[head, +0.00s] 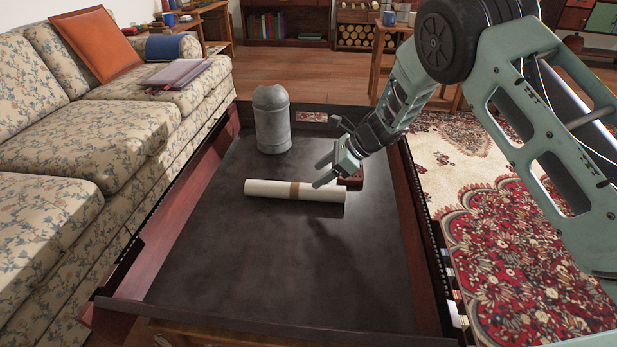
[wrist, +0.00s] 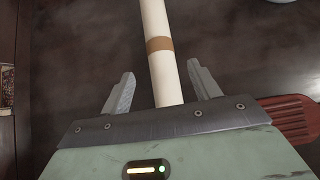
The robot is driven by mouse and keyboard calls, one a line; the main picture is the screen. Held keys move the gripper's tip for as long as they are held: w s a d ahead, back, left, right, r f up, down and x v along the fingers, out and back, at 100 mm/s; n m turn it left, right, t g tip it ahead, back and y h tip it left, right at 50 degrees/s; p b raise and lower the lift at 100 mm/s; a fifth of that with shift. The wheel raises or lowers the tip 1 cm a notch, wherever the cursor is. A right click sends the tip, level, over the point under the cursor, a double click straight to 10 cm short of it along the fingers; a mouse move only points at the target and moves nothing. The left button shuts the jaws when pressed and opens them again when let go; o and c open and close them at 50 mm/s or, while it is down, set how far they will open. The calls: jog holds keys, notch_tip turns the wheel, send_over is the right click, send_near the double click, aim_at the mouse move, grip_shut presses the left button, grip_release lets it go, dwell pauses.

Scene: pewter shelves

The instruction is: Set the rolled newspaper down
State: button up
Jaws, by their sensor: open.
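The rolled newspaper (head: 268,189) is a long cream roll with a brown band. It lies flat across the dark tabletop (head: 230,260) in the head view. My gripper (head: 325,171) is just above and beside the roll's right half. In the wrist view the roll (wrist: 160,75) runs between the two spread fingers of my gripper (wrist: 160,88), with a gap on each side. The gripper is open and holds nothing.
A grey domed canister (head: 271,120) stands behind the roll on the table. A dark red object (head: 352,177) lies by my gripper; it also shows in the wrist view (wrist: 292,115). A floral sofa (head: 110,140) flanks the table's left side. The table's front half is clear.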

jog(key=shift+p+v, duration=0.35)
jog(key=shift+v, duration=1.55)
jog(key=s+a+r+m+t+h, duration=0.25)
jog(key=r+m, duration=0.45)
jog(key=m, duration=0.4)
jog(key=s+a+r+m+t+h, duration=0.1)
jog(key=s+r+m+t, duration=0.15)
jog(key=r+m, duration=0.6)
jog(key=s+d+m+g+h, duration=0.2)
jog(key=s+m, duration=1)
jog(key=s, duration=0.6)
jog(key=s+d+m+g+h, duration=0.2)
jog(key=s+m, duration=1)
jog(key=s, duration=0.6)
jog(key=d+f+g, duration=0.1)
jog(key=g, duration=0.1)
jog(key=shift+d+m+g+h, duration=0.35)
jog(key=shift+d+g, duration=0.05)
jog(key=shift+r, duration=0.1)
